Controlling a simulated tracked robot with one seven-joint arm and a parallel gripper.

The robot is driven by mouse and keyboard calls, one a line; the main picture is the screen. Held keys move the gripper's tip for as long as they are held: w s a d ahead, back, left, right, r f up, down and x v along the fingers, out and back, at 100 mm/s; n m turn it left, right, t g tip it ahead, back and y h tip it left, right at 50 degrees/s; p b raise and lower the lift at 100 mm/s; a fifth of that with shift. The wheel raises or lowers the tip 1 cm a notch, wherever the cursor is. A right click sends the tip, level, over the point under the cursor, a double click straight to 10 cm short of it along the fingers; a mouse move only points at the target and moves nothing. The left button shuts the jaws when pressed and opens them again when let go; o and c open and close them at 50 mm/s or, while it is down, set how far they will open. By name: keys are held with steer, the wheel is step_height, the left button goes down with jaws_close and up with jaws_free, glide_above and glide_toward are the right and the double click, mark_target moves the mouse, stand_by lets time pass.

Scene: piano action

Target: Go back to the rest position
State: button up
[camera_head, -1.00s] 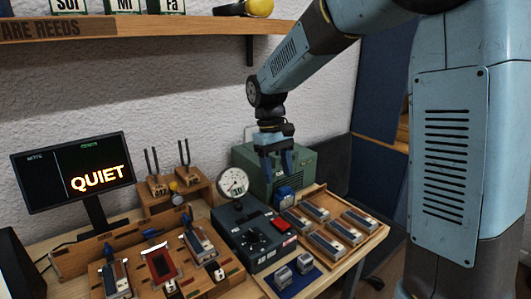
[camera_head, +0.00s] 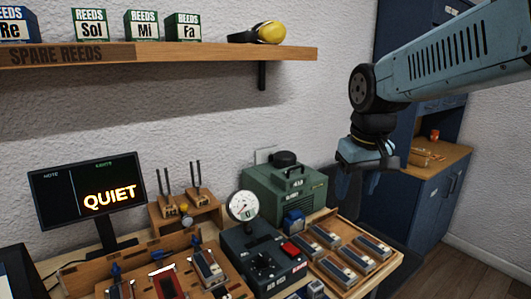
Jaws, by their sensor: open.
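My gripper (camera_head: 357,188) hangs from my blue arm at the right of the head view, fingers pointing down. It is open, and I see nothing between its fingers. It is in the air, right of the green machine (camera_head: 285,192) and above the far right part of the bench. The wooden tray (camera_head: 395,262) with several metal-and-dark blocks lies below it, apart from it.
A dark control box (camera_head: 262,262) with a round gauge (camera_head: 242,205) stands left of the tray. A monitor (camera_head: 87,187) reads QUIET. A shelf (camera_head: 190,55) holds reed boxes. A blue cabinet (camera_head: 430,205) stands behind my gripper at right.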

steer(key=s+d+m+t, duration=0.2)
steer(key=s+d+t, duration=0.1)
steer(key=s, duration=0.5)
steer(key=shift+s+d+r+m, duration=0.15)
steer(key=shift+s+d+m, duration=0.15)
steer(key=shift+d, duration=0.45)
